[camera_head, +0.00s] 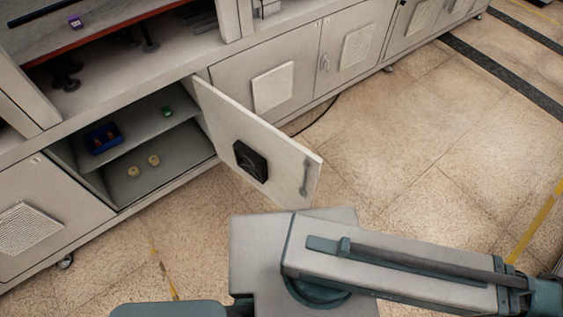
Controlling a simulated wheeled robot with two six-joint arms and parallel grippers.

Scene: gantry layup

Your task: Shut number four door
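One cabinet door (262,148) stands wide open, swung out from the row of low cream cabinets. It has a black vent or fan on the face toward me and a grey bar handle (306,178) near its free edge. I cannot read a number on it. The open cabinet (77,163) behind it shows a shelf and a floor with small items. My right arm crosses the lower right of the view, but its gripper is out of frame. My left gripper is not in view.
A blue bin (103,138) and a green item (167,111) sit on the cabinet shelf; two round yellowish items (144,165) lie below. Closed doors (268,84) flank the opening. A dark cable (318,117) lies on the floor. The tiled floor (425,150) to the right is clear.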

